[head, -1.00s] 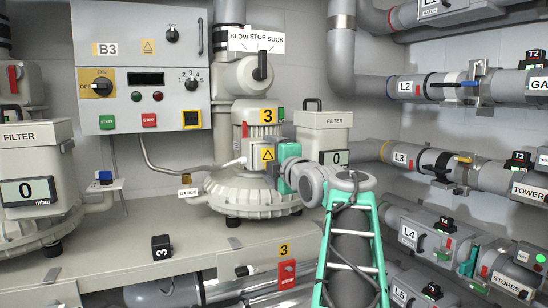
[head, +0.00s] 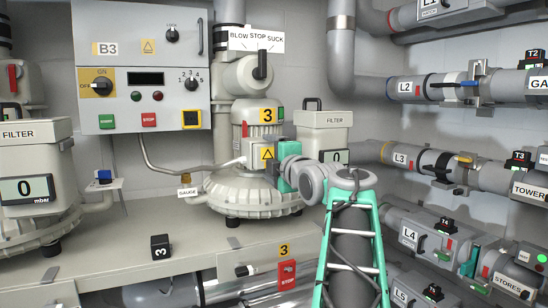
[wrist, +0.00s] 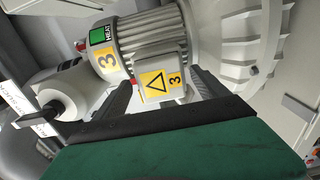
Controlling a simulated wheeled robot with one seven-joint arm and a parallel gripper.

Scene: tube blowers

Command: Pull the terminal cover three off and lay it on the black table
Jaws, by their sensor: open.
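The cover (wrist: 159,79) shows in the wrist view between the two dark fingers of my gripper (wrist: 162,82), with a finger on each side. I cannot tell whether either finger touches it. In the head view the cover (head: 266,154) is partly hidden by my teal gripper (head: 278,176), which reaches in from the right. I do not make out a black table in these frames.
A filter (head: 322,135) stands close behind my wrist. Several pipes run along the right wall.

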